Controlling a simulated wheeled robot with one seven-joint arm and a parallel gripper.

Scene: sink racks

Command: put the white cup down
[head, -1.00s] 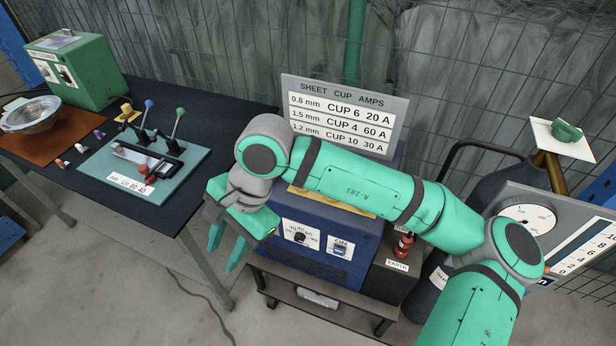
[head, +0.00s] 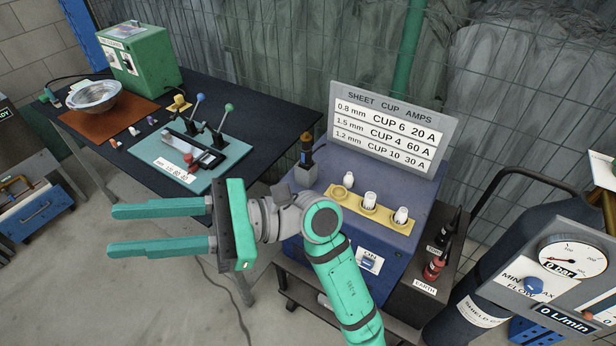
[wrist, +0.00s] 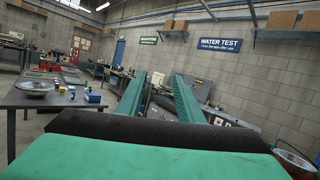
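Three small white cups show in the head view on the blue welder box: a left cup (head: 348,180), a middle cup (head: 370,200) and a right cup (head: 401,215). The middle and right cups stand in rings of a yellow holder (head: 385,209). The left cup stands at the back edge of the holder's left ring; I cannot tell whether it is in it. My gripper (head: 112,231) is open and empty, left of the welder and apart from the cups, its fingers pointing left. In the wrist view my open gripper (wrist: 159,77) has nothing between its fingers.
A sign with cup sizes (head: 392,128) stands behind the holder. A torch (head: 306,150) stands upright at its left. The black bench (head: 265,125) holds a teal lever fixture (head: 185,165), a metal bowl (head: 93,96) and a green box (head: 140,62). A gas cylinder stands right.

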